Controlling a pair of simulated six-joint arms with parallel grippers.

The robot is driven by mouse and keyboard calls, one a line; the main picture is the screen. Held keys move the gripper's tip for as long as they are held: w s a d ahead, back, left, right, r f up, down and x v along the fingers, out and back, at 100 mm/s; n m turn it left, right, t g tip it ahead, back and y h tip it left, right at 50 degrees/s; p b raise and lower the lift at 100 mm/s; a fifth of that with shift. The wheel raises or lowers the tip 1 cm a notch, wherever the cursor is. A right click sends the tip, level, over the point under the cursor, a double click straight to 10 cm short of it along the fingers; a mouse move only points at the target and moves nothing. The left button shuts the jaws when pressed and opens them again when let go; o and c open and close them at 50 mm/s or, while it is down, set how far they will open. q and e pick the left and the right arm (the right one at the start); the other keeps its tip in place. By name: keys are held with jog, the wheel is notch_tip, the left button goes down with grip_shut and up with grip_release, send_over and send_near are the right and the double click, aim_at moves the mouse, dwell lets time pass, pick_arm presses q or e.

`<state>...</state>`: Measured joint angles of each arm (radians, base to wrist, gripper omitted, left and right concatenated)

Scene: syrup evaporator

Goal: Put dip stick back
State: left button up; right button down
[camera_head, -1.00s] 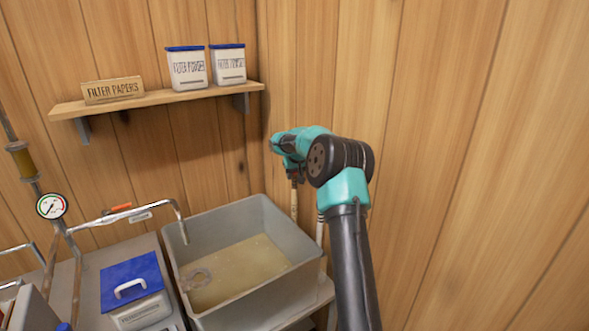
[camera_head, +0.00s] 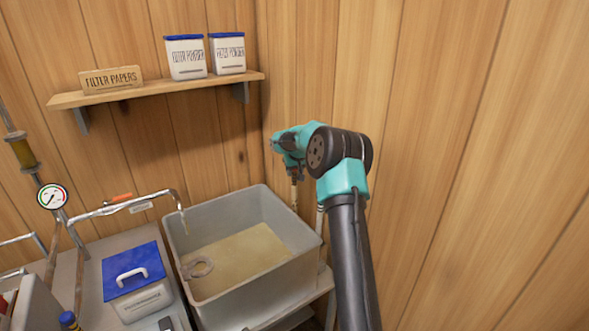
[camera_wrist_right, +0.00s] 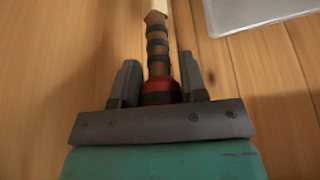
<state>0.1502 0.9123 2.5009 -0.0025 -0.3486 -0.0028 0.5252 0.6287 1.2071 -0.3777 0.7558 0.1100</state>
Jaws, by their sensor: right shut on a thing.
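My right gripper (camera_head: 295,178) is at the far right corner of the grey tank, close to the wooden wall. In the right wrist view the gripper (camera_wrist_right: 160,85) is shut on the dip stick (camera_wrist_right: 157,45), which has a dark banded grip with a red collar and a pale shaft. In the head view the stick's pale shaft (camera_head: 294,196) hangs down below the gripper, beside the tank's back right rim. Its lower end is hidden behind the tank. My left gripper is not in view.
A blue-lidded box (camera_head: 139,300) stands left. A shelf (camera_head: 150,96) with filter papers and powder tubs is above.

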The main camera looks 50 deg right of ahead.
aim_at(295, 176)
jog(key=shift+f, duration=2)
grip_release()
jog(key=shift+r, duration=0.15)
jog(key=shift+v, duration=3.9)
jog(key=shift+s, duration=0.15)
